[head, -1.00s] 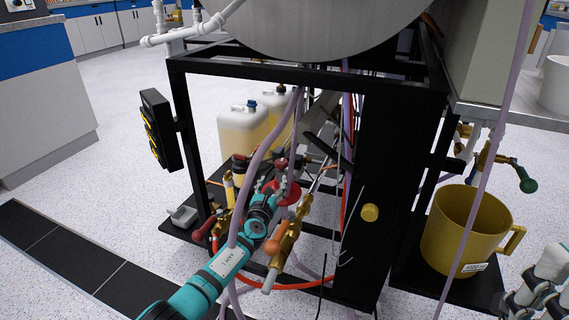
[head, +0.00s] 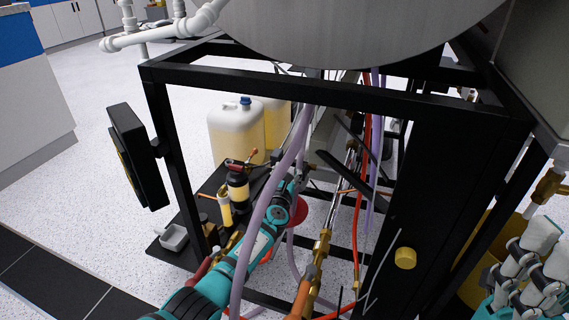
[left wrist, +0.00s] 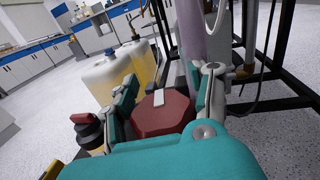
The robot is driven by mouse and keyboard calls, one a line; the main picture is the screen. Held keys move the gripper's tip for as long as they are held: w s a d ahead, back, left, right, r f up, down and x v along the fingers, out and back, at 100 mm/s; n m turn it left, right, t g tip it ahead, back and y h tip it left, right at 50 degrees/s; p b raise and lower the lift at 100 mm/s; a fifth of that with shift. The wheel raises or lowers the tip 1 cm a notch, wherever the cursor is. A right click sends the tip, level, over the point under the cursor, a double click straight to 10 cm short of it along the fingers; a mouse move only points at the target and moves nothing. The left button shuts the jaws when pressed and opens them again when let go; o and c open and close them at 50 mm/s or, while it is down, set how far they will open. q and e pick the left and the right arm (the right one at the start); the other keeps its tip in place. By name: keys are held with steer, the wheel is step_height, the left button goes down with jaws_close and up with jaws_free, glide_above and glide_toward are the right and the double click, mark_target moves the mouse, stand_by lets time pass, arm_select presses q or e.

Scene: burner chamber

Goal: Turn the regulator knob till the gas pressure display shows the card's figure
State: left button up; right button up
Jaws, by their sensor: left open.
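A dark red, many-sided knob (left wrist: 162,113) with a white mark on top sits between the fingers of my left gripper (left wrist: 160,95) in the left wrist view. The fingers are open, one on each side of it; I cannot tell whether they touch it. In the head view my left gripper (head: 290,188) reaches in under the frame, beside a red disc (head: 301,211), partly behind a hose. A black display box (head: 137,155) on the left post is seen edge-on, its figures unreadable. I make out no card. My right gripper (head: 530,265) is at the right edge, its jaw state unclear.
The black frame (head: 300,88) stands around the work area, with a large metal vessel (head: 360,35) above. A purple hose (head: 265,205) crosses in front of my left arm. Brass fittings with an orange handle (head: 304,298) are close to its right. Pale canisters (head: 236,132) stand behind.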

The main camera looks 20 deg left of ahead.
arm_select(q)
steer(key=shift+w, duration=0.15)
steer(key=c, duration=0.7)
steer(key=shift+f, duration=0.1)
jaws_close()
steer(key=shift+f, duration=0.1)
